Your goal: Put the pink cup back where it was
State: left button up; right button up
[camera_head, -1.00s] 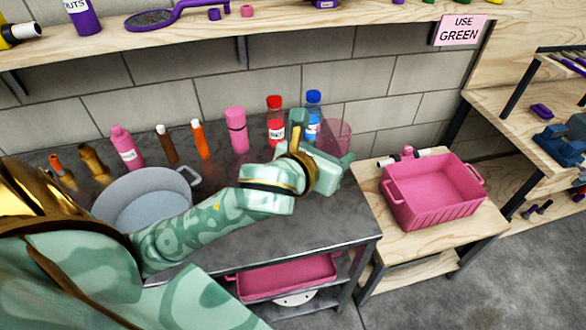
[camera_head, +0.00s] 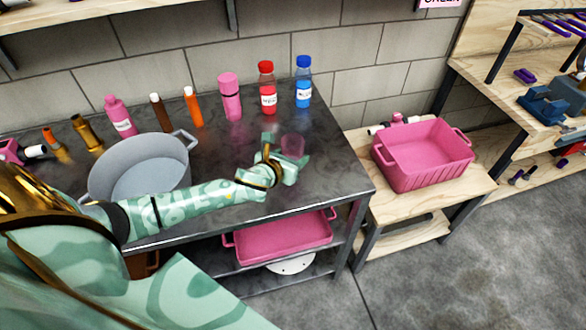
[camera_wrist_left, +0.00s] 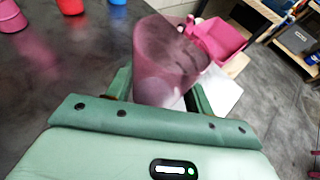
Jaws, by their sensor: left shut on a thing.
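The pink cup (camera_head: 292,145) is translucent and held over the right part of the dark metal table (camera_head: 318,178). My left gripper (camera_head: 284,160) is shut on it. In the left wrist view the cup (camera_wrist_left: 168,62) stands between the two green fingers of the left gripper (camera_wrist_left: 158,92), tilted in the picture. I cannot tell whether its base touches the table. My right gripper is not in view.
A grey pot (camera_head: 140,172) stands left. Along the back are a red-capped bottle (camera_head: 267,90), a blue-capped bottle (camera_head: 303,85) and a pink flask (camera_head: 230,97). A pink crate (camera_head: 420,155) sits on a wooden stand at right. Another pink tray (camera_head: 283,238) is on the shelf below.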

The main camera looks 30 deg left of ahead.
pick_arm(q)
jog(key=shift+w+a+f+b, duration=0.25)
jog(key=shift+w+f, duration=0.1)
jog(key=shift+f, duration=0.2)
jog(key=shift+w+a+f+b, duration=0.15)
jog(key=shift+w+a+f, duration=0.15)
jog(key=shift+f, duration=0.2)
notch_tip(320, 180, down, 4)
jog(key=shift+w+r+b, duration=0.15)
jog(key=shift+b, duration=0.95)
jog(key=shift+r, duration=0.25)
jog(key=shift+f, duration=0.2)
jog(key=o, duration=1.1)
jog(key=shift+c, duration=0.2)
jog(key=shift+r, duration=0.1)
